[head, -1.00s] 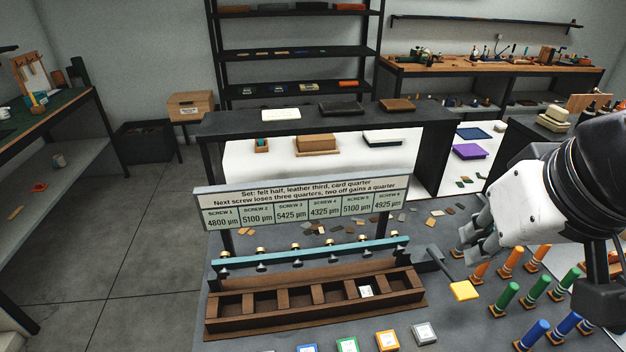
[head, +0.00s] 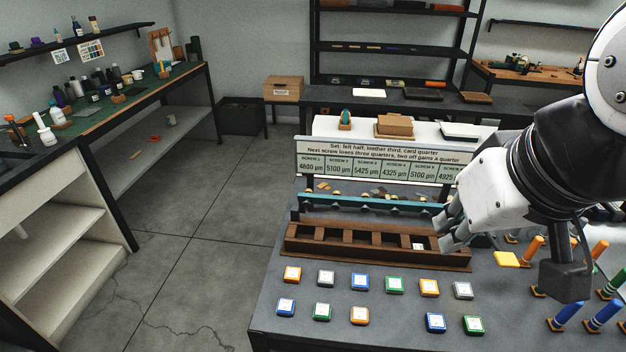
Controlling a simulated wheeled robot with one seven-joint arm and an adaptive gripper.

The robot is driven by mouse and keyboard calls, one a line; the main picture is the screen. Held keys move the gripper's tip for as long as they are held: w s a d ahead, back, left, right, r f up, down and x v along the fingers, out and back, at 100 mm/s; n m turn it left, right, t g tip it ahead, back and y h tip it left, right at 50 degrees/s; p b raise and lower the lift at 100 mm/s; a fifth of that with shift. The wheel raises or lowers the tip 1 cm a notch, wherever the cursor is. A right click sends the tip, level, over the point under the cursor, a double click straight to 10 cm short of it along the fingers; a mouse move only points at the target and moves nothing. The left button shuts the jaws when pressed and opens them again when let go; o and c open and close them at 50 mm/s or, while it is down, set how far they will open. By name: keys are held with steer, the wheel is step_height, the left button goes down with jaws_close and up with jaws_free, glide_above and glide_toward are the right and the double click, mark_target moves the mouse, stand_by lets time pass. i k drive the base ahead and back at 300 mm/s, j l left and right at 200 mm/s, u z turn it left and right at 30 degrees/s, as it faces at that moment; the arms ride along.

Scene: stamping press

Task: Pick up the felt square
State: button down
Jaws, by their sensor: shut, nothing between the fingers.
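My gripper (head: 452,228) is at the right in the head view, shut and empty. Its grey fingers hang above the right end of the brown compartment tray (head: 300,250), apart from the bench top. I cannot tell for certain which piece is the felt square. A small pale square (head: 418,246) lies in a right-hand compartment of the tray. My arm hides part of the bench at the right.
Several labelled colour blocks (head: 360,282) stand in two rows before the tray. A sign (head: 380,160) rises behind it. The floor (head: 210,240) left of the bench is clear.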

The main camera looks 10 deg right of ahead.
mark_target(359, 316)
steer(key=i+u, duration=0.15)
steer(key=i, duration=0.2)
steer(key=k, duration=0.45)
steer(key=k+l+u, duration=0.2)
steer(key=l+u, duration=0.2)
steer(key=l, duration=0.25)
steer(key=k+l+u, duration=0.2)
steer(key=i+l, duration=0.05)
steer(key=l, duration=0.05)
